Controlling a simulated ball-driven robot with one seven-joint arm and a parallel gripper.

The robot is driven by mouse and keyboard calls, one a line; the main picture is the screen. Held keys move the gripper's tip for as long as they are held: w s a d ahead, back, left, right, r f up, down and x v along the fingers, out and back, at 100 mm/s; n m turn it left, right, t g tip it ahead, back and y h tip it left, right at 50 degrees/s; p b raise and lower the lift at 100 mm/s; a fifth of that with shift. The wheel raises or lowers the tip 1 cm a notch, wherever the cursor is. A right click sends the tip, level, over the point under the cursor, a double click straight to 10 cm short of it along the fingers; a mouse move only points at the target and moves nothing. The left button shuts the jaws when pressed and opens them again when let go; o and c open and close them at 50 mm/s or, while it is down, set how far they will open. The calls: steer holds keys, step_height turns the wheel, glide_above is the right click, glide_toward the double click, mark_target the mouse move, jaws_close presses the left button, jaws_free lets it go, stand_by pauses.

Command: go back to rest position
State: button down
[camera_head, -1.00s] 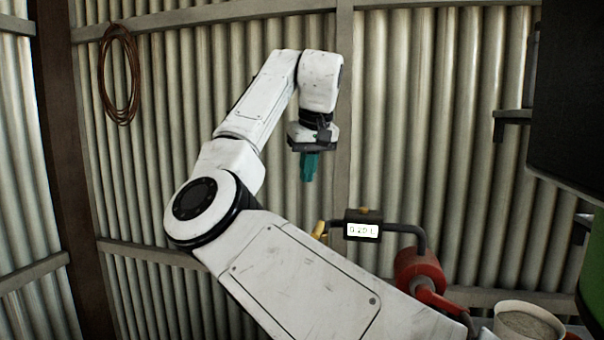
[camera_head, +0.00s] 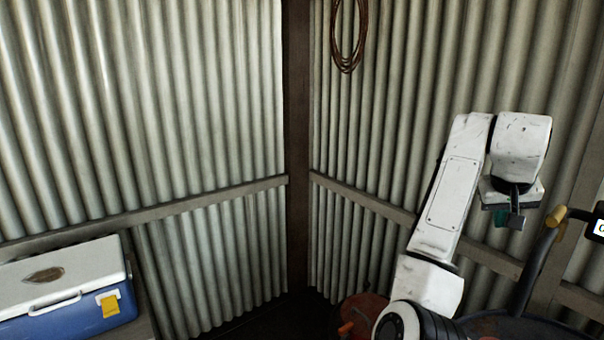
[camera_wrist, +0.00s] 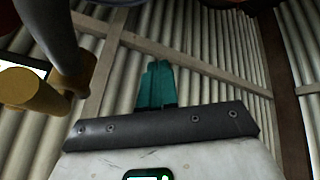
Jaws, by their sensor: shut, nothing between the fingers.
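My gripper (camera_head: 508,219) is at the right in the head view, hanging at the end of my bent white arm, in front of the corrugated wall. Its teal fingers are small and partly hidden there. In the wrist view the teal fingers (camera_wrist: 156,86) are together with nothing between them. The gripper is apart from the things around it.
Close to my gripper at the right is a dark curved pipe with a yellow nozzle (camera_head: 556,216); the yellow part also shows in the wrist view (camera_wrist: 32,92). A blue and white cooler (camera_head: 70,290) stands lower left. A wire coil (camera_head: 347,60) hangs on the wall.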

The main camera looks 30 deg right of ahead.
steer(key=s+a+f+n+t+y, duration=0.2)
steer(key=a+f+n, duration=0.5)
steer(key=a+f, duration=1.75)
steer(key=s+a+f+n+t+y, duration=0.1)
steer(key=s+a+f+y, duration=0.1)
steer(key=s+a+f, duration=0.3)
steer(key=s+a+f+n+y, duration=0.1)
steer(key=s+a+f+y, duration=0.15)
steer(key=a, duration=0.45)
steer(key=s+d+f+g+b, duration=0.1)
steer(key=s+f+g+b, duration=0.2)
steer(key=s+f, duration=0.7)
steer(key=shift+s+d+m+g+h, duration=0.3)
steer(key=shift+s+d+g+h, duration=0.1)
steer(key=shift+g+h, duration=0.1)
steer(key=shift+w, duration=0.15)
